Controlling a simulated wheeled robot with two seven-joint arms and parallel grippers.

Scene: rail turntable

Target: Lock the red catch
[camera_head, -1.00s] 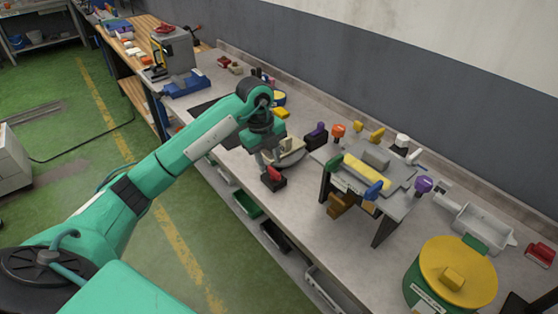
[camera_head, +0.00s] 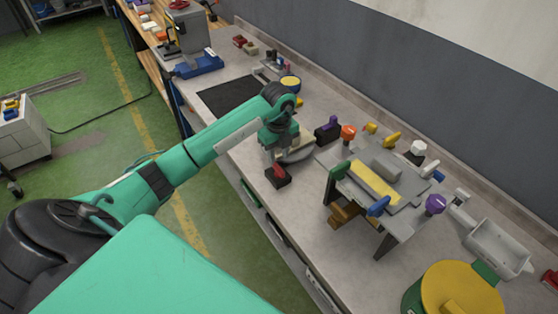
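A small red catch (camera_head: 279,171) sits on a dark block near the front edge of the grey bench (camera_head: 318,250). My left gripper (camera_head: 277,158) is just behind and above the catch, pointing down. Its fingers are small and partly hidden by the wrist, so I cannot tell whether they are open or touch the catch. A grey rounded plate (camera_head: 297,155) lies behind the gripper, partly covered by it. My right gripper is not in view.
A grey raised stand (camera_head: 408,222) with coloured knobs and a yellow bar is right of the catch. A purple-topped dark block (camera_head: 327,133) is behind. A yellow-lidded drum (camera_head: 462,286) stands front right. A black mat (camera_head: 240,96) leaves free room at left.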

